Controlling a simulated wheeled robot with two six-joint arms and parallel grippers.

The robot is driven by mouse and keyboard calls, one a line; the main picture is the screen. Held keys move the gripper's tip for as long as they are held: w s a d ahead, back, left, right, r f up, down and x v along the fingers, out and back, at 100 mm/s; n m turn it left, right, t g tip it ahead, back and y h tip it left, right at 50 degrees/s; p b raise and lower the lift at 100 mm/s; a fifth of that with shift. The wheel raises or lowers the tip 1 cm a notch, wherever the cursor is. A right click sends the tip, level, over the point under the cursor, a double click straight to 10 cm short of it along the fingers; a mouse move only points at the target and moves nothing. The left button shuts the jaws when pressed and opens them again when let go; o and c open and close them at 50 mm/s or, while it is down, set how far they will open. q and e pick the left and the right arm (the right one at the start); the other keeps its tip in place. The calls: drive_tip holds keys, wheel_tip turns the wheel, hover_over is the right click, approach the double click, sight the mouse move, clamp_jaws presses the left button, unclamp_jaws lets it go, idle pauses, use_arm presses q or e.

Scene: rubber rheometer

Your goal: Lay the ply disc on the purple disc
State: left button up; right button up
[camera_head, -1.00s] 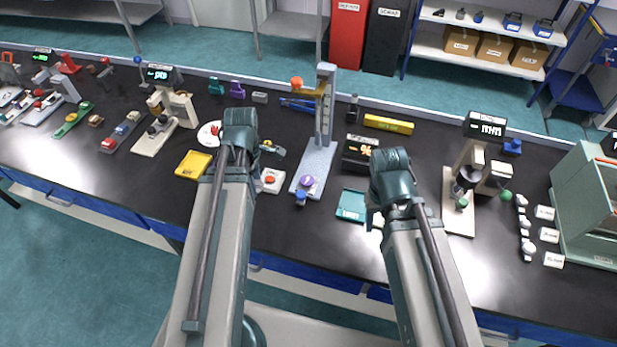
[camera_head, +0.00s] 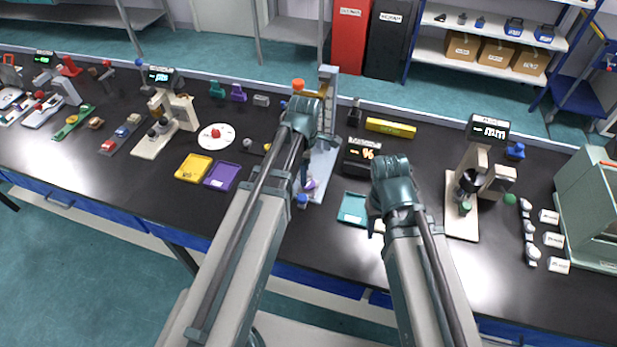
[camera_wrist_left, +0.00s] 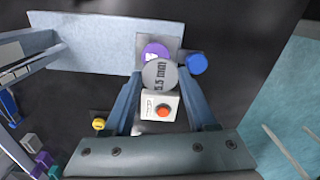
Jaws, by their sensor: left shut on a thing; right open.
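The ply disc, a grey disc with printed figures (camera_wrist_left: 160,75), is between the fingertips of my left gripper (camera_wrist_left: 160,76), which is shut on it. In the head view my left gripper (camera_head: 303,172) is over the near end of the stand base, its fingers partly hidden by the arm. The purple disc (camera_wrist_left: 155,51) lies on the stand base (camera_wrist_left: 95,45); the ply disc overlaps its edge in the wrist view, and the gap between them cannot be judged. The purple disc also shows in the head view (camera_head: 311,184).
A blue knob (camera_wrist_left: 197,63) is beside the purple disc. A white box with a red button (camera_wrist_left: 163,112) is beside the base. The stand column (camera_head: 327,100) rises behind. Yellow (camera_head: 193,167) and purple (camera_head: 221,176) trays are left; a gauge (camera_head: 465,190) is right.

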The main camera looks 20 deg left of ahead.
sight(309, 174)
use_arm(q)
drive_tip(key=f+b, duration=0.2)
drive_tip(key=d+f+b, duration=0.1)
drive_tip(key=f+b, duration=0.1)
drive_tip(key=shift+w, duration=0.35)
use_arm(e)
wheel_tip(309, 174, down, 4)
drive_tip(key=shift+r, duration=0.1)
use_arm(q)
drive_tip(key=shift+r, duration=0.15)
use_arm(e)
drive_tip(key=shift+r, duration=0.1)
use_arm(q)
drive_tip(key=o, duration=1)
drive_tip(key=shift+o, duration=0.2)
